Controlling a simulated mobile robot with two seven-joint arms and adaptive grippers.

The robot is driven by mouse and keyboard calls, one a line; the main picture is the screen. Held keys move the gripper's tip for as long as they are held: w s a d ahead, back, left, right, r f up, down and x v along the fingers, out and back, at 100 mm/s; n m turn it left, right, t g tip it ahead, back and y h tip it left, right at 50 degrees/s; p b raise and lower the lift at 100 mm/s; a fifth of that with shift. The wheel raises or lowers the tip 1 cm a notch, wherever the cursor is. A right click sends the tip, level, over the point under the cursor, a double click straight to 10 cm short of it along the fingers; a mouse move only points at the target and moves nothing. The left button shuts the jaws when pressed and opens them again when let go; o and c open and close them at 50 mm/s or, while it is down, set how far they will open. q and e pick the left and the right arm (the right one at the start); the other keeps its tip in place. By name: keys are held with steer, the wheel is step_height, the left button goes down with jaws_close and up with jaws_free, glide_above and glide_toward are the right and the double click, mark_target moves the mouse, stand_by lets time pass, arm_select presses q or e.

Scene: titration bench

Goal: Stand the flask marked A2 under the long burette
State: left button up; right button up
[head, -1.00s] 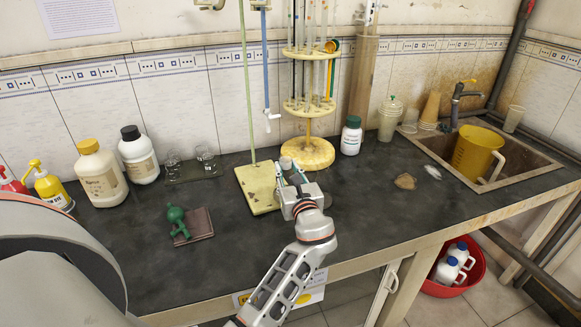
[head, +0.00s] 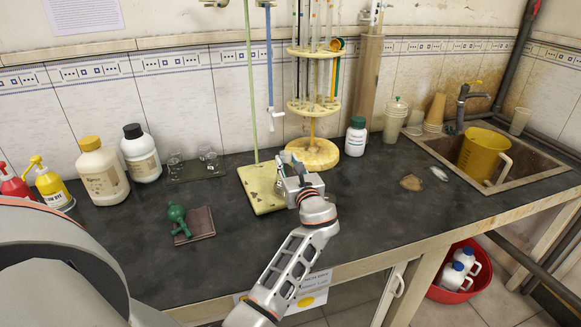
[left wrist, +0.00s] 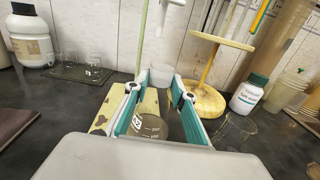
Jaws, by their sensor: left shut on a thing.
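In the head view, my left gripper (head: 290,168) is low at the front right edge of the cream stand base (head: 262,198). In the left wrist view, its teal-lined fingers (left wrist: 160,88) are closed around a clear glass flask (left wrist: 152,128). My right gripper is not in view.
Another clear glass vessel (left wrist: 236,130) stands right of the gripper. The round burette rack (head: 314,153) and a green-capped bottle (head: 356,137) stand behind right. A green bulb on a book (head: 199,225) lies left. Glass beakers on a dark tray (head: 200,173) stand back left.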

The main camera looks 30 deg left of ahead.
arm_select(q)
steer(key=shift+x, duration=1.7)
steer(key=s+a+x, duration=0.1)
steer(key=x, duration=0.6)
steer(key=shift+d+p, duration=0.1)
steer(key=shift+p, duration=0.25)
steer(key=shift+f+b, duration=0.4)
steer(key=shift+f, duration=0.15)
stand_by(0.4)
steer(key=o, duration=0.9)
steer(key=shift+s, duration=0.1)
steer(key=shift+c, duration=0.2)
steer(key=shift+d, duration=0.1)
steer(key=shift+c, duration=0.3)
